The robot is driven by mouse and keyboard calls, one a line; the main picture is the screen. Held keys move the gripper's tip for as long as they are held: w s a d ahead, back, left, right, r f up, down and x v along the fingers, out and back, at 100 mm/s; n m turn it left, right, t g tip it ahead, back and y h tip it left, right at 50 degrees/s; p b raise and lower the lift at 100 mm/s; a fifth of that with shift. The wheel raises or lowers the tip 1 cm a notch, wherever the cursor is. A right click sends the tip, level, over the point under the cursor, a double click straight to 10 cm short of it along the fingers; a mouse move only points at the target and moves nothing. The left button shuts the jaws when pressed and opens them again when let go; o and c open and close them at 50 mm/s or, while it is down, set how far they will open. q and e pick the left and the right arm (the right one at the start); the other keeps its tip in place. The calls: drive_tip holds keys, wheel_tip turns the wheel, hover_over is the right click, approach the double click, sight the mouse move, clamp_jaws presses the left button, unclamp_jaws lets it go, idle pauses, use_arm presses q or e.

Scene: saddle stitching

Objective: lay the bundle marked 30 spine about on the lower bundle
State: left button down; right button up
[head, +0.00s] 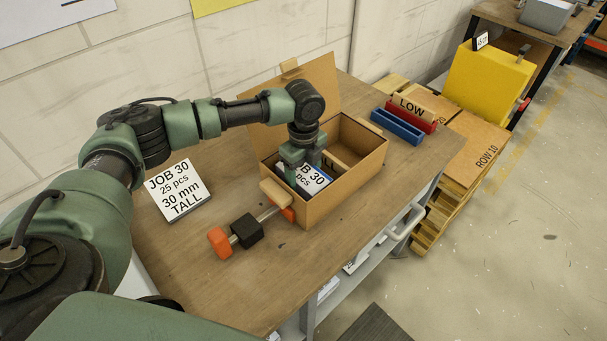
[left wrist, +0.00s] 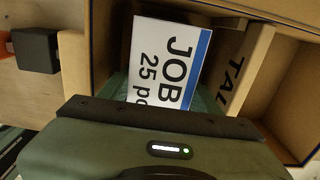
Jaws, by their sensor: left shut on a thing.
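My left gripper (head: 303,163) reaches down into an open cardboard box (head: 342,190) and is shut on the white bundle marked 30 (head: 314,178). In the left wrist view the bundle (left wrist: 163,55) shows "JOB" and "25 pc", with a blue strip along its right edge. The bundle is within the box walls, left of a tan divider (left wrist: 248,70) with partly hidden lettering. The lower bundle cannot be made out for sure; whether the held bundle touches anything beneath is hidden. My right gripper is not in view.
A card "JOB 30, 25 pcs, 30 mm TALL" (head: 178,190) lies left on the bench (head: 200,265). A clamp with orange ends and a black block (head: 246,230) is at the box's front left.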

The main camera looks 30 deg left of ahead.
sight(304, 172)
use_arm(q)
drive_tip(key=shift+f, duration=0.2)
drive_tip(key=shift+c, duration=1.6)
unclamp_jaws()
drive_tip(key=shift+f, duration=0.1)
wheel_tip(304, 172, up, 13)
drive_tip(key=b, duration=0.2)
drive_tip(key=shift+b, duration=0.35)
drive_tip(key=shift+f, duration=0.15)
